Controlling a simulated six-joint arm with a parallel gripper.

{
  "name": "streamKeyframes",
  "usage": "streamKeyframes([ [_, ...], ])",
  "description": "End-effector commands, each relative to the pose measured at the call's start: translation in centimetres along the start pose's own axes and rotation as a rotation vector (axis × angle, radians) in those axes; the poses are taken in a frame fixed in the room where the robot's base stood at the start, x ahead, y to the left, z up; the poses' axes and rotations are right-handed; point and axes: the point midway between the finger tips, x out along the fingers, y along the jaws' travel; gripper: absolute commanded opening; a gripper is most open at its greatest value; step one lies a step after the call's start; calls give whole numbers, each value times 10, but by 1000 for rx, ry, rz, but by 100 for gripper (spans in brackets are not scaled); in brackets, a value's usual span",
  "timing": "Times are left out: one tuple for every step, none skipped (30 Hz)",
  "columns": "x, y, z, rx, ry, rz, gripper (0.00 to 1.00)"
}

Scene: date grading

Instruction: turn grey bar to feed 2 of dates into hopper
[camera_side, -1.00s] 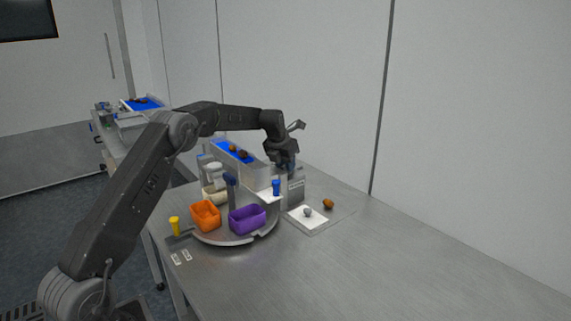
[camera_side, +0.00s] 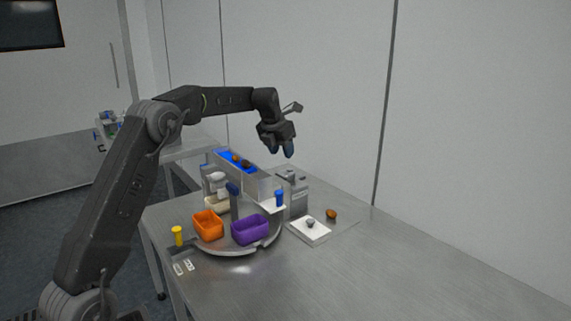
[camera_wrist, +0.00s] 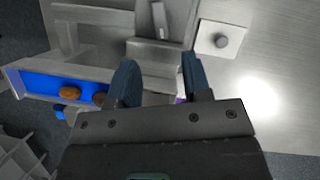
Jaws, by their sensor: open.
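A grey bar (camera_wrist: 160,20) lies on top of a grey box (camera_side: 297,200), which stands beside the blue belt (camera_side: 224,157); the bar also shows small in the side view (camera_side: 291,173). Brown dates (camera_side: 246,164) lie on the belt, and two of them show close together in the wrist view (camera_wrist: 71,93). My gripper (camera_side: 281,152) is open and empty, raised above the belt and box and touching neither. Its two dark blue fingers (camera_wrist: 158,85) stand apart in the wrist view. I cannot tell which part is the hopper.
An orange bin (camera_side: 208,226) and a purple bin (camera_side: 250,230) stand on a round metal plate. A white pad (camera_side: 309,232) with a grey knob and a loose brown date (camera_side: 331,214) lie to the right. A yellow-topped post (camera_side: 178,236) stands front left. The front-right table is bare.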

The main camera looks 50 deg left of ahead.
Motion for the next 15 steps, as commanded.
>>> streamKeyframes([
  [-10,0,0,0,-2,1,45],
  [-14,0,0,-1,-1,1,45],
  [-20,0,0,-1,-2,1,45],
  [-23,0,0,-1,-1,1,45],
  [-26,0,0,-1,0,0,45],
  [-29,0,0,-1,0,0,45],
  [-31,0,0,-1,0,0,45],
  [-33,0,0,-1,1,0,45],
  [-34,0,0,-1,1,0,45],
  [-35,0,0,-1,1,0,45],
  [-36,0,0,-1,1,0,45],
  [-36,0,0,-1,2,0,45],
  [-36,0,0,-1,2,0,45],
  [-36,0,0,-1,2,0,45],
  [-36,0,0,-1,2,0,45],
])
